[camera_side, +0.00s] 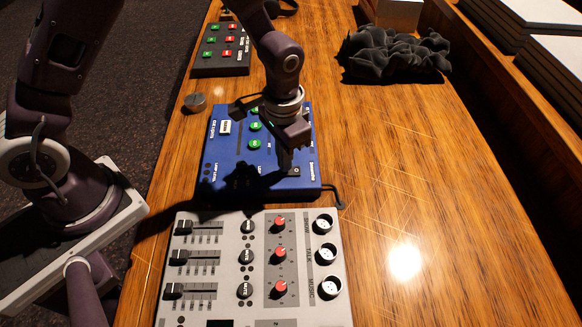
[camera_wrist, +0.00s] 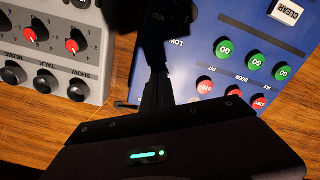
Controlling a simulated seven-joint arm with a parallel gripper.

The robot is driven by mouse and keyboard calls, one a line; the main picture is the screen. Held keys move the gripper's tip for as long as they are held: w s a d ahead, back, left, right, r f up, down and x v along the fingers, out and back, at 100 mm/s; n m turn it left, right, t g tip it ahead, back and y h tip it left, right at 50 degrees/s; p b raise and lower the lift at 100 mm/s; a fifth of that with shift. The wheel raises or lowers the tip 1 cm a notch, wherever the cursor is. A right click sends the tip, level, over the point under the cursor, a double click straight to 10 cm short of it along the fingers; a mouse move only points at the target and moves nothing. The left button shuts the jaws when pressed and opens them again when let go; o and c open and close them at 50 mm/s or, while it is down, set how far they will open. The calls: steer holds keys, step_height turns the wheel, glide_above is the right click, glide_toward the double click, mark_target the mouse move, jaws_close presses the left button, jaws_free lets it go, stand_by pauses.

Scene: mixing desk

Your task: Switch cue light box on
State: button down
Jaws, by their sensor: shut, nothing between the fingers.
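The blue box (camera_side: 222,158) with green GO buttons lies mid-desk in the side view; its red STBY buttons and white CLEAR button also show in the wrist view, where the blue panel (camera_wrist: 180,60) fills the upper right. It appears to be the cue light box. My gripper (camera_side: 286,168) is shut and empty, fingers pointing down at the box's near right corner. A small black switch (camera_side: 294,171) sits right beside the fingertips; I cannot tell whether they touch it or which way it is set. In the wrist view my dark gripper (camera_wrist: 157,92) hides that corner.
A grey mixer (camera_side: 255,262) with faders and red knobs lies close in front of the blue box. A dark button box (camera_side: 222,50) and a round metal knob (camera_side: 195,102) are behind. Crumpled black cloth (camera_side: 395,53) lies back right.

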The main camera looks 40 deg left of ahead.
steer(key=shift+f, duration=0.4)
steer(key=shift+r, duration=3.55)
step_height(320, 180, up, 6)
steer(key=t, duration=0.1)
glide_above(275, 171)
steer(key=s+a+r+n+t, duration=0.1)
steer(key=s+a+r, duration=0.1)
steer(key=s+r, duration=0.15)
steer(key=s+a+r+t, duration=0.1)
steer(key=s+a+r, duration=0.1)
steer(key=r, duration=0.3)
steer(key=s+a+r+n+t, duration=0.1)
steer(key=s+r, duration=0.1)
steer(key=s, duration=0.4)
steer(key=s+a+r+n+t, duration=0.1)
steer(key=s+a+r, duration=0.1)
steer(key=s, duration=0.4)
steer(key=shift+r+t, duration=0.25)
steer(key=shift+t, duration=0.05)
